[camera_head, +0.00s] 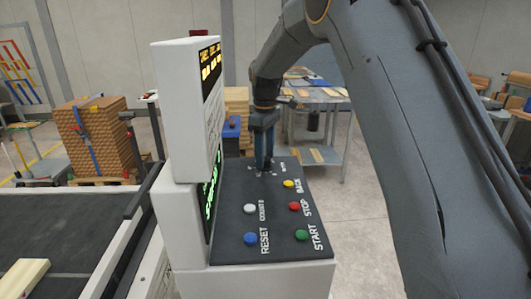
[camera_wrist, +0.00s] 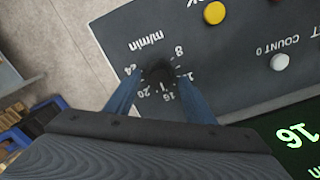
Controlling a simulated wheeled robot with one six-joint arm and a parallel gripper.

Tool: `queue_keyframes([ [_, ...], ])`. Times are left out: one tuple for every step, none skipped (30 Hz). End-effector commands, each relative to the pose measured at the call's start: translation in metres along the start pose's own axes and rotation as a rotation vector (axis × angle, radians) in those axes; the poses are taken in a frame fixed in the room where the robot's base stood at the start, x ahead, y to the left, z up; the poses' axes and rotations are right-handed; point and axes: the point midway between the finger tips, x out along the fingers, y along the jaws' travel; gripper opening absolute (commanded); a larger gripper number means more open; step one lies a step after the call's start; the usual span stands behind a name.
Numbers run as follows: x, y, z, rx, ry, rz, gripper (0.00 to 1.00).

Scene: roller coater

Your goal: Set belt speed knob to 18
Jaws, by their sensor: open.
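The black belt speed knob (camera_wrist: 159,72) sits on the dark sloped panel (camera_wrist: 235,75), inside a printed m/min scale with several numbers. A small white mark below it lies near the 16 and 20, but I cannot tell exactly where it points. My gripper (camera_head: 264,170) reaches down to the far end of the panel in the head view. In the wrist view its two blue fingers (camera_wrist: 159,88) stand apart on either side of the knob. I cannot tell whether they touch it. In the head view the knob is hidden by the fingers.
The panel carries a yellow (camera_head: 289,184), red (camera_head: 294,206), green (camera_head: 302,235), white (camera_head: 250,208) and blue button (camera_head: 251,239). A tall white housing (camera_head: 175,110) stands left of my gripper. A belt (camera_head: 60,215) runs at left.

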Motion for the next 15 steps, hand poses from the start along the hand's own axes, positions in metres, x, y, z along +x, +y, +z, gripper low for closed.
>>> queue_keyframes([
  [0.0024, 0.0002, 0.0007, 0.001, 0.0, 0.0, 0.49],
  [0.0035, 0.0005, 0.0011, 0.001, 0.0, 0.0, 0.49],
  [0.0045, 0.0006, 0.0012, 0.002, 0.0, 0.0, 0.49],
  [0.0049, 0.0007, 0.0012, 0.002, 0.0, 0.0, 0.49],
  [0.0052, 0.0007, 0.0012, 0.002, 0.0, 0.0, 0.49],
  [0.0052, 0.0007, 0.0011, 0.002, 0.0, 0.0, 0.49],
  [0.0052, 0.0007, 0.0011, 0.002, 0.0, 0.0, 0.49],
  [0.0052, 0.0007, 0.0011, 0.002, 0.0, 0.0, 0.49],
  [0.0051, 0.0008, 0.0011, 0.002, 0.0, 0.0, 0.49],
  [0.0051, 0.0008, 0.0011, 0.002, 0.0, 0.0, 0.48],
  [0.005, 0.0007, 0.001, 0.001, 0.0, 0.0, 0.42],
  [0.005, 0.0007, 0.001, 0.001, 0.0, 0.0, 0.36],
  [0.0049, 0.0008, 0.001, 0.002, 0.0, 0.0, 0.31],
  [0.0049, 0.0007, 0.001, 0.002, 0.0, 0.0, 0.26],
  [0.0049, 0.0007, 0.001, 0.001, 0.0, 0.0, 0.19],
])
